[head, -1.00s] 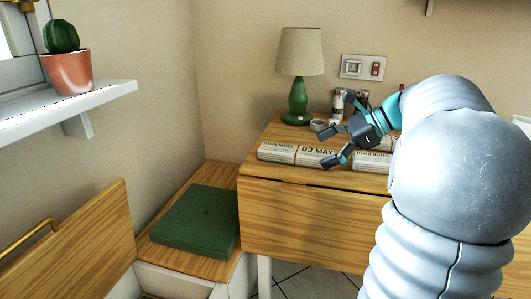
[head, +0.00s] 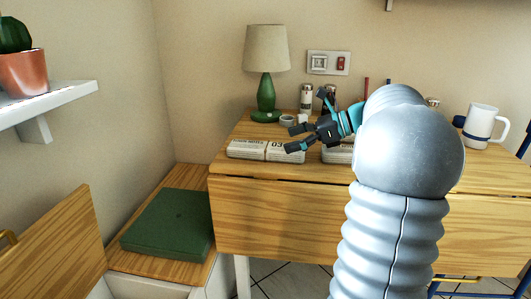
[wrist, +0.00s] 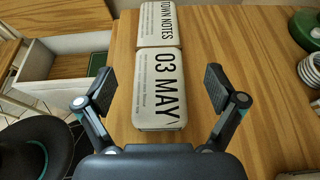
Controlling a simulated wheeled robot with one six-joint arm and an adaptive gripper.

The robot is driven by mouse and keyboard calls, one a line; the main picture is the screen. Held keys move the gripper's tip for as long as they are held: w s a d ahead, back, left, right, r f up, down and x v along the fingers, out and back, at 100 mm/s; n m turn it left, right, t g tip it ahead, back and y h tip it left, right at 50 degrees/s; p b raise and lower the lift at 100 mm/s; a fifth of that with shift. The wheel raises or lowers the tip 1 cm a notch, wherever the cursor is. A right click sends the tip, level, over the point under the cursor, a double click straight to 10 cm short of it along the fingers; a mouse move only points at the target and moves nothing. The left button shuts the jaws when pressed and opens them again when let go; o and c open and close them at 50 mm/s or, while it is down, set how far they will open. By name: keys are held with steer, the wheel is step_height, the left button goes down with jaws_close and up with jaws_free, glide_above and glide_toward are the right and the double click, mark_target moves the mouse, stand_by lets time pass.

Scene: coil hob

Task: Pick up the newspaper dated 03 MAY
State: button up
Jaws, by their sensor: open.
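The newspaper dated 03 MAY (wrist: 157,88) is a pale rolled block with bold black print, lying on the wooden table (head: 330,205). In the wrist view it lies between and beyond my open, empty gripper fingers (wrist: 160,90); I cannot tell how far above it they are. In the head view my gripper (head: 294,139) hangs over the right end of the same newspaper (head: 278,150) and hides part of it. A TOWN NOTES newspaper (head: 246,149) lies end to end with it on the left, and shows at the top of the wrist view (wrist: 158,24).
Another newspaper (head: 337,155) lies to the right, partly behind my arm. A green lamp (head: 266,95), a roll of tape (head: 287,121) and small shakers (head: 306,97) stand behind. A white mug (head: 482,125) is at the right. A green box (head: 168,223) sits on the lower bench.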

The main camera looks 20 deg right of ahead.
mark_target(270, 145)
steer(key=shift+x, duration=2.65)
steer(key=shift+s, duration=0.1)
steer(key=c, duration=1.3)
